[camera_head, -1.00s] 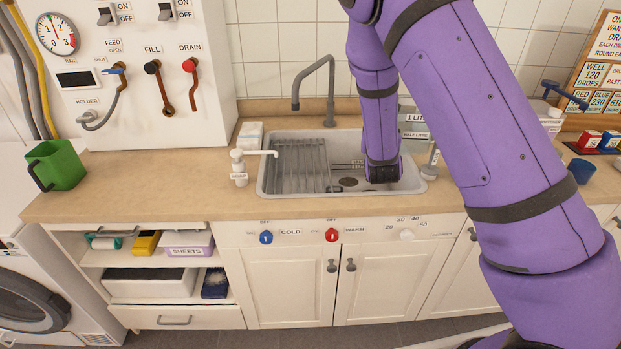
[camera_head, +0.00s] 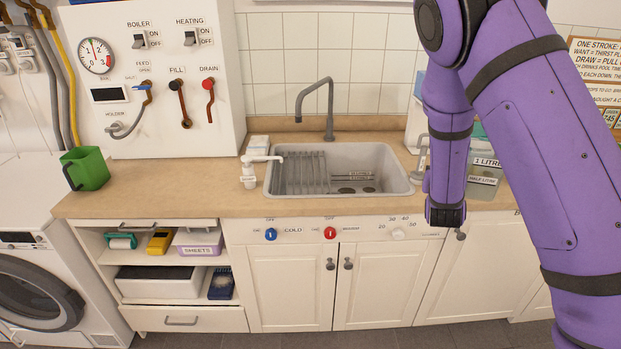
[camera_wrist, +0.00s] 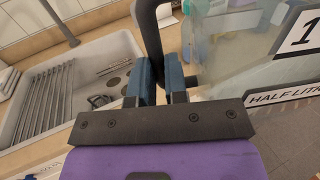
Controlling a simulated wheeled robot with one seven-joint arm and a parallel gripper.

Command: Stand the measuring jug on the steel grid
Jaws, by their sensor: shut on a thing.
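The clear measuring jug (camera_head: 487,191) with labels reading 1 LITRE and HALF LITRE shows to the right of my arm in the head view, partly hidden by it. In the wrist view the jug (camera_wrist: 245,55) fills the right side. My gripper (camera_wrist: 160,75) is shut on its dark handle (camera_wrist: 147,25), which stands between the two blue fingers. In the head view the gripper is hidden by my arm. The steel grid (camera_head: 303,172) lies in the left part of the sink, empty. It shows at the left of the wrist view (camera_wrist: 45,98), apart from the jug.
The grey sink (camera_head: 390,192) has a tall tap (camera_head: 330,105) behind it. A white dispenser (camera_head: 249,175) stands at its left edge. A green jug (camera_head: 86,168) stands at the left. The counter (camera_head: 165,190) between them is clear.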

